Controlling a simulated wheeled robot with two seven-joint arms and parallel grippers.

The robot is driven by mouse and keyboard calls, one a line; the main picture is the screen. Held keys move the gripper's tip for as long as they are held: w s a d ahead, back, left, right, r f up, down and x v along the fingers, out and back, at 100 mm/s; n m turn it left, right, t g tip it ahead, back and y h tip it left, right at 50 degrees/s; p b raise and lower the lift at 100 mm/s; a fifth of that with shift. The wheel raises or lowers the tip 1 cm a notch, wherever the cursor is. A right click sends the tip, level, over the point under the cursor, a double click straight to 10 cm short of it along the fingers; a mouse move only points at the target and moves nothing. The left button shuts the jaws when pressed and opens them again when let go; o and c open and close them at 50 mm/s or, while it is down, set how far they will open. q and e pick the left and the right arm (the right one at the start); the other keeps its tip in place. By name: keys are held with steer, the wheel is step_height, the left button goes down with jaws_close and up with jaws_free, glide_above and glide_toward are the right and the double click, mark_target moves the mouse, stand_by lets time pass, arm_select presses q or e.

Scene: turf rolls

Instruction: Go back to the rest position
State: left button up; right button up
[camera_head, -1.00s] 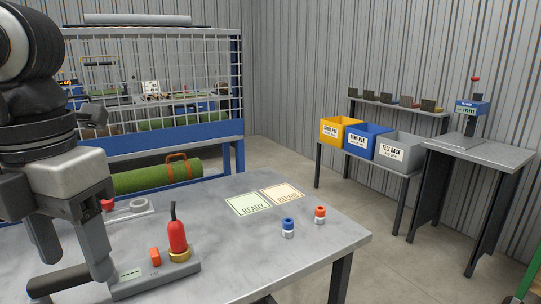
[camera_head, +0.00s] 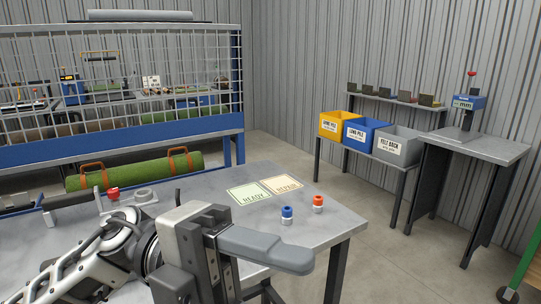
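My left arm comes in from the lower left, and its gripper (camera_head: 285,258) lies across the front of the grey table, pointing right. I see one long grey finger from the side. The other is hidden, so I cannot tell whether it is open or shut. No held object shows. My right gripper is not in view. The green turf roll (camera_head: 133,172) with orange handles lies beyond the table, below the mesh frame.
On the grey table (camera_head: 338,219) lie the READY card (camera_head: 249,195) and the REPAIR card (camera_head: 282,184). A blue-topped pot (camera_head: 287,214) and a red-topped pot (camera_head: 318,204) stand close to the gripper. Yellow (camera_head: 333,124), blue (camera_head: 360,134) and grey (camera_head: 397,147) bins stand at right.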

arm_select(q)
steer(key=w+a+f+n+t+h, duration=0.25)
steer(key=w+n+t+h, duration=0.65)
steer(key=n+t, duration=0.85)
steer(key=w+a+f+n+t+y, duration=0.4)
steer(key=w+f+n+t+y, duration=0.1)
steer(key=f+n+t+y, duration=0.65)
steer(key=s+a+f+n+g+y, duration=0.2)
steer(key=s+f+n+y, duration=0.1)
steer(key=f, duration=0.5)
steer(key=s+a+f+n+g+y, duration=0.3)
steer(key=s+f+y, duration=0.1)
steer(key=f, duration=0.5)
steer(key=s+a+f+n+g+y, duration=0.3)
steer(key=s+f+y, duration=0.1)
steer(key=f, duration=0.5)
steer(key=shift+s+n, duration=0.25)
steer(key=shift+n, duration=0.05)
